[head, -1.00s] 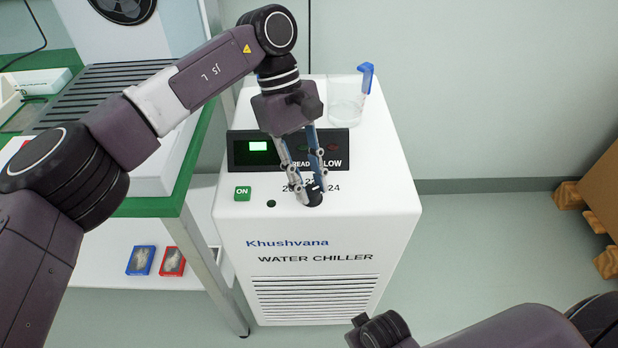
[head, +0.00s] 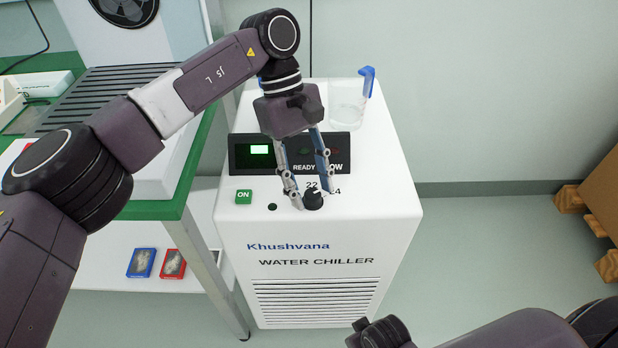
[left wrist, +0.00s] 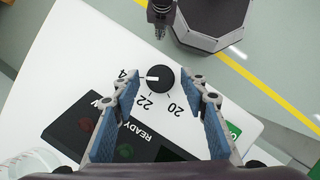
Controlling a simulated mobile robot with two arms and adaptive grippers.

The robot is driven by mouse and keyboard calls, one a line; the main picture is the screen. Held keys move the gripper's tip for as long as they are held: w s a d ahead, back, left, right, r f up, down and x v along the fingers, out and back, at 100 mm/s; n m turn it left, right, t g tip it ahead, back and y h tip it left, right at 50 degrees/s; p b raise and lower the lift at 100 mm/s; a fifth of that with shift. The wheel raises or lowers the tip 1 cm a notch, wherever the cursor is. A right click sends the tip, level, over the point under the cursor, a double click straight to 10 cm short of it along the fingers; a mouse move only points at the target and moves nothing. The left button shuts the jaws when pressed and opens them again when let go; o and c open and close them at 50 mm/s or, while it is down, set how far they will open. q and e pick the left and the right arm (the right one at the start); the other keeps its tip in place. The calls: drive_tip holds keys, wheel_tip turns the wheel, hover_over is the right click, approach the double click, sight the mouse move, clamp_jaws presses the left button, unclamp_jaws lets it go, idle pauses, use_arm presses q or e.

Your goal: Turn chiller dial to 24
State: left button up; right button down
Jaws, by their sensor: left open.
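The chiller dial (head: 313,201) is a black round knob on the sloped top of the white water chiller (head: 350,225). In the left wrist view the dial (left wrist: 161,80) shows a white pointer mark aimed left, toward the 24 label, which a finger partly covers. The 22 (left wrist: 146,100) and 20 (left wrist: 176,109) labels are clear there. My left gripper (head: 312,195) is open, one finger on each side of the dial; in the left wrist view gaps show between fingers and dial. Part of my right arm (head: 380,332) shows at the bottom; its fingers cannot be made out.
A green ON button (head: 243,197) and a display panel (head: 290,153) with a lit green screen are near the dial. A clear beaker (head: 347,105) with a blue clip stands behind on the chiller. A green-edged table (head: 190,180) is at left.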

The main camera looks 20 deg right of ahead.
use_arm(q)
drive_tip(key=v, duration=1.2)
idle(0.3)
